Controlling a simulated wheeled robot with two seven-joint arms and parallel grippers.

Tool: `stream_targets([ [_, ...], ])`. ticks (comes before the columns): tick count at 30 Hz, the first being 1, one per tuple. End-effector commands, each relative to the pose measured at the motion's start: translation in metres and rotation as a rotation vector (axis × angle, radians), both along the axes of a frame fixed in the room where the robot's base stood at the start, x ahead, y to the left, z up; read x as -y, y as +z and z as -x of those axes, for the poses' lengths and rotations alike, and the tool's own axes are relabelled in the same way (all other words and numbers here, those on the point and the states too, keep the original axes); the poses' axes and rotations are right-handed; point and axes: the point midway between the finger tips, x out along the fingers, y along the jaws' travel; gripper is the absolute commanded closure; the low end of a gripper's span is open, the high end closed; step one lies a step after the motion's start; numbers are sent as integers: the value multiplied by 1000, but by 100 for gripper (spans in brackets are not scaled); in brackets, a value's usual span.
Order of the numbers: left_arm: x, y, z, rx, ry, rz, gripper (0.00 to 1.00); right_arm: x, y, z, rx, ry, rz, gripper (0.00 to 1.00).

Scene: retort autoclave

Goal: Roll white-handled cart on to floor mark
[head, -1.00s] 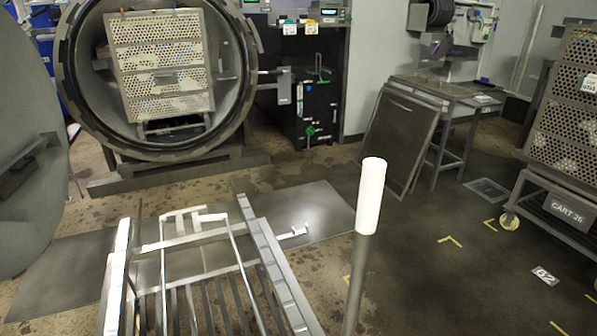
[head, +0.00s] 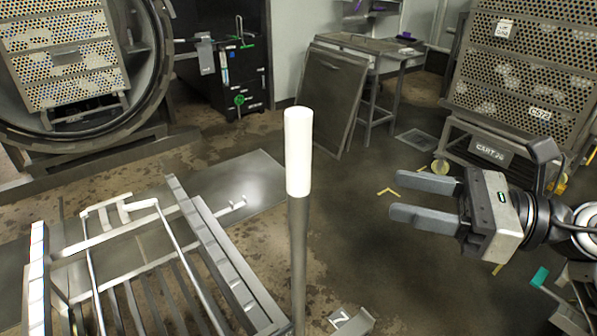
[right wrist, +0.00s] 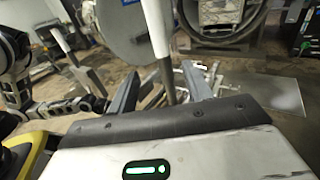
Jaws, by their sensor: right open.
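The cart frame (head: 195,225) is a low grey metal frame with slats at the lower left of the head view. A white handle (head: 298,150) tops a grey upright post beside it. Two white handles show in the right wrist view, one at centre (right wrist: 156,30) and one further left (right wrist: 48,25). My right gripper (head: 392,199) is open and empty, right of the post and apart from it. Its fingers show in the wrist view (right wrist: 163,92). My left gripper (right wrist: 92,105) appears small there, its jaws unclear. Yellow floor corner marks (head: 388,191) lie on dark floor behind my right gripper.
The round autoclave opening (head: 150,75) holds a perforated rack (head: 60,60). A grey floor plate (head: 250,180) lies ahead of the cart. A loaded cart (head: 480,150) stands at right. A leaning panel (head: 328,95) and table (head: 385,50) stand behind. Dark floor between is clear.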

Motion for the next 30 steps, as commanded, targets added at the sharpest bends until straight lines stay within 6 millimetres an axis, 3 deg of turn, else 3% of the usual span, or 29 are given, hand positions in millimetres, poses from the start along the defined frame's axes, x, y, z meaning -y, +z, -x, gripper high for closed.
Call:
stream_targets([
  [6,0,13,0,-4,3,-1,100,-39,6,-14,-3,3,-11,50],
  [18,-4,17,-3,-14,1,-41,100,-117,4,-42,-6,2,-13,50],
  [24,-6,16,-2,-18,-3,-55,100,-137,2,-50,-7,1,-11,50],
  [30,-6,16,-2,-19,-5,-58,100,-142,1,-52,-6,0,-10,50],
])
